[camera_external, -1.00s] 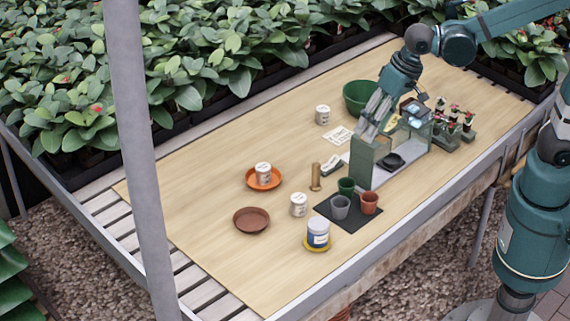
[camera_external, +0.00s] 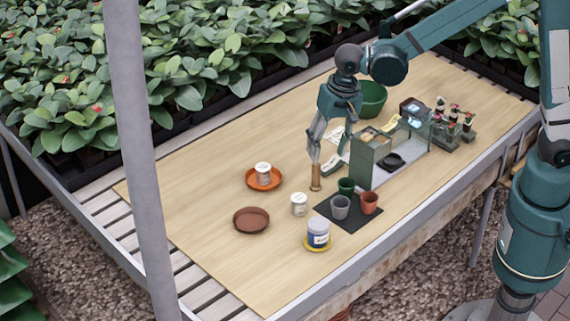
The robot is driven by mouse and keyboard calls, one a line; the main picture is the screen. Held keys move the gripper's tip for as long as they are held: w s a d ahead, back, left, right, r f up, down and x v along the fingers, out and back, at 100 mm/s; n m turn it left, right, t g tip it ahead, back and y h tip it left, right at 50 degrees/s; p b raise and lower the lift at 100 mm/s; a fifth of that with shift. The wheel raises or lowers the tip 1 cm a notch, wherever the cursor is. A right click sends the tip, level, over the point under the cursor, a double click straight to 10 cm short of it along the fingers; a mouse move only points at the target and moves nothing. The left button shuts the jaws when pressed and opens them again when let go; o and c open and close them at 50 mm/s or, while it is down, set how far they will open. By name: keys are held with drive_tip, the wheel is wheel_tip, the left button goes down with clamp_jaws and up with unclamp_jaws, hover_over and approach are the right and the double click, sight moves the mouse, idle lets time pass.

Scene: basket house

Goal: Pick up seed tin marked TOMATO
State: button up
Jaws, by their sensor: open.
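Two small white tins show with dark print too small to read, so I cannot tell which is marked TOMATO. One tin (camera_external: 263,172) stands in an orange saucer (camera_external: 249,184). Another tin (camera_external: 299,205) stands on the bare table, left of the dark mat. A third white tin, seen earlier near the green bowl, is now hidden behind my arm. My gripper (camera_external: 326,172) is open and points down, close to the upright brass-coloured cylinder (camera_external: 316,178). I cannot tell whether it touches the cylinder. It is up and right of both visible tins.
A brown saucer (camera_external: 251,220) and a blue-white tub (camera_external: 318,233) on a yellow dish stand nearby. A dark mat (camera_external: 348,219) holds small pots. A green box-like stand (camera_external: 370,162) and green bowl (camera_external: 373,97) are to the right. The table's left part is clear.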

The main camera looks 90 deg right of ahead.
sight(299, 197)
drive_tip(key=w+f+m, duration=0.1)
drive_tip(key=w+f, duration=0.1)
drive_tip(key=f, duration=0.2)
drive_tip(key=w+d+f+m+g, duration=0.1)
drive_tip(key=w+f+m, duration=0.1)
drive_tip(key=f, duration=0.3)
drive_tip(key=w+d+f+m, duration=0.1)
drive_tip(key=w+f+m, duration=0.1)
drive_tip(key=w+f, duration=0.2)
drive_tip(key=shift+d+f+g, duration=0.1)
drive_tip(key=shift+f+g, duration=0.25)
drive_tip(key=shift+g, duration=0.05)
drive_tip(key=shift+f, duration=0.1)
drive_tip(key=shift+f, duration=1.3)
drive_tip(key=shift+f+b, duration=0.8)
drive_tip(key=shift+f, duration=1.8)
drive_tip(key=c, duration=1)
